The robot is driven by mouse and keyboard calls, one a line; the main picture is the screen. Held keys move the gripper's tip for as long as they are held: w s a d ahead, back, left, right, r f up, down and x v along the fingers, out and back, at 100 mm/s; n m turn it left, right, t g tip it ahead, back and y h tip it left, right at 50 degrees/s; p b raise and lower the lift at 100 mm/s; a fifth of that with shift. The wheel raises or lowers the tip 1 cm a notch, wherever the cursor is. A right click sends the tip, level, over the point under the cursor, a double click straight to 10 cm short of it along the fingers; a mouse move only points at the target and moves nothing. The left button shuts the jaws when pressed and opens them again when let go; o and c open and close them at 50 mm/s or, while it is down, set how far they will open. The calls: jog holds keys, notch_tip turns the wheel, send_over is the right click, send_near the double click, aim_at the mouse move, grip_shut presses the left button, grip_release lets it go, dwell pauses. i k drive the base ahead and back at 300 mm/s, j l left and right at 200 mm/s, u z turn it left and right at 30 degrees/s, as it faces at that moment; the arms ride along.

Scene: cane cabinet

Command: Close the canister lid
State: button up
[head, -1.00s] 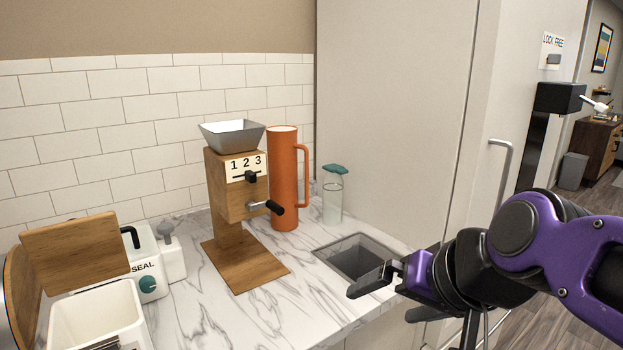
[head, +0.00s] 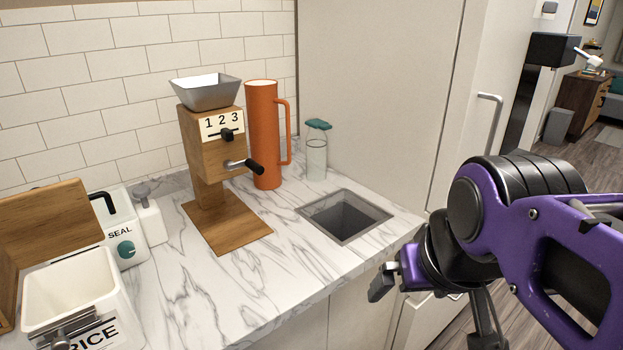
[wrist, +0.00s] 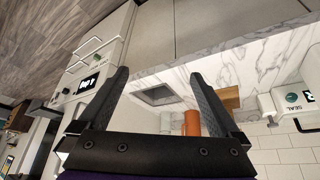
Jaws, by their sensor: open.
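The white canister (head: 72,286), labelled RICE, stands at the lower left of the head view with its square mouth open. A wooden panel (head: 48,222), which looks like its lid, is raised behind the mouth. A metal clasp (head: 75,326) shows on its front, partly cut off by the frame edge. My gripper (head: 383,280) is off the counter's front edge, far to the right of the canister. In the wrist view my gripper (wrist: 160,76) has its two fingers wide apart with nothing between them.
A SEAL box (head: 122,248) with a knob stands behind the canister. A wooden grinder (head: 212,160) with a crank, an orange jug (head: 265,135) and a glass bottle (head: 316,158) stand further right. A square sink opening (head: 345,215) is near the counter's edge. The marble counter (head: 215,290) between is clear.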

aim_at(38, 225)
jog(key=u, duration=1.9)
jog(key=j, duration=0.1)
